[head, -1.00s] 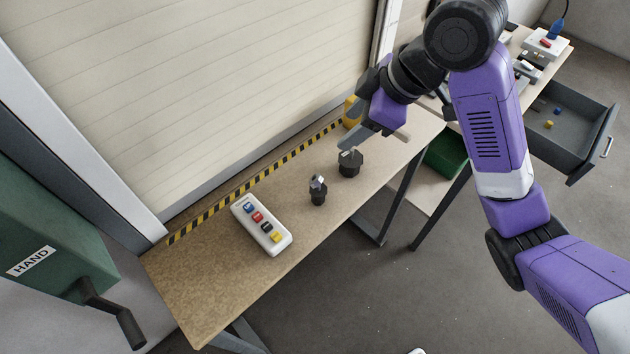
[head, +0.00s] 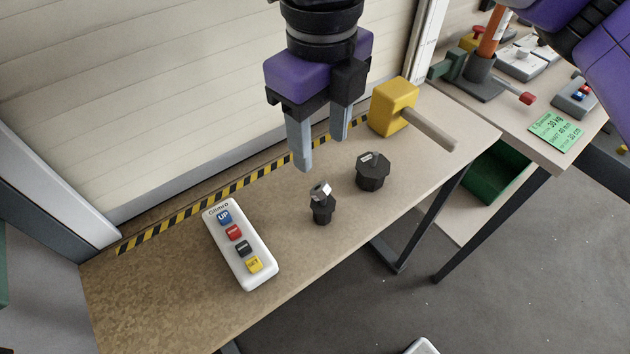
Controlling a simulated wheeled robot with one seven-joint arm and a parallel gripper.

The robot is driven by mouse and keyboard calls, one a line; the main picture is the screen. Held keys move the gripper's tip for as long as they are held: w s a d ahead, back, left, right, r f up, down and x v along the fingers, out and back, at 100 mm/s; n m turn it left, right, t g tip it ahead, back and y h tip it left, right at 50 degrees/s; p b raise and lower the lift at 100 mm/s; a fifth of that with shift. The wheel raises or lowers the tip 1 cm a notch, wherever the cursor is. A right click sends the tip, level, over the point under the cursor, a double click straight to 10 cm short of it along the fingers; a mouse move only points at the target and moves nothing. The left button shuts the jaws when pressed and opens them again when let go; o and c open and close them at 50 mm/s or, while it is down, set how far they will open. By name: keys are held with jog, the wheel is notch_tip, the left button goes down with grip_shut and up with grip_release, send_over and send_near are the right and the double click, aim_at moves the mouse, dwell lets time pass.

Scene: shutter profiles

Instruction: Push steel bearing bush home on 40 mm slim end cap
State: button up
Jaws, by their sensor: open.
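A small dark end cap (head: 323,213), the slimmer of two, stands on the bench. A shiny steel bush (head: 321,191) sits at its top and looks tilted; how deep it sits cannot be told. A wider dark end cap (head: 373,175) with a small pale label and a short pin on top stands to its right, apart from it. My gripper (head: 322,150) points down above and slightly behind the slim cap. Its two grey fingers are apart, with nothing between them, and clear of the bush.
A white button box (head: 241,245) lies left of the caps. A yellow-headed mallet (head: 397,108) lies at the back right, its handle pointing right. A striped strip (head: 245,184) runs along the shutter (head: 170,90). The bench front (head: 190,310) is clear. A second table holds a green card (head: 557,130).

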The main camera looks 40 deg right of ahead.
aim_at(321, 190)
jog(key=shift+s+a+f+n, duration=0.1)
jog(key=shift+s+a+n, duration=0.05)
jog(key=shift+n, duration=0.45)
jog(key=shift+s+a+f+n, duration=0.1)
jog(key=shift+a+n, duration=0.05)
jog(key=shift+n, duration=0.45)
jog(key=shift+s+a+f+b, duration=0.1)
jog(key=shift+f+b, duration=0.1)
jog(key=shift+f, duration=1.65)
jog(key=shift+s+f+b, duration=0.1)
jog(key=shift+f+b, duration=0.05)
jog(key=shift+f, duration=1.7)
grip_shut()
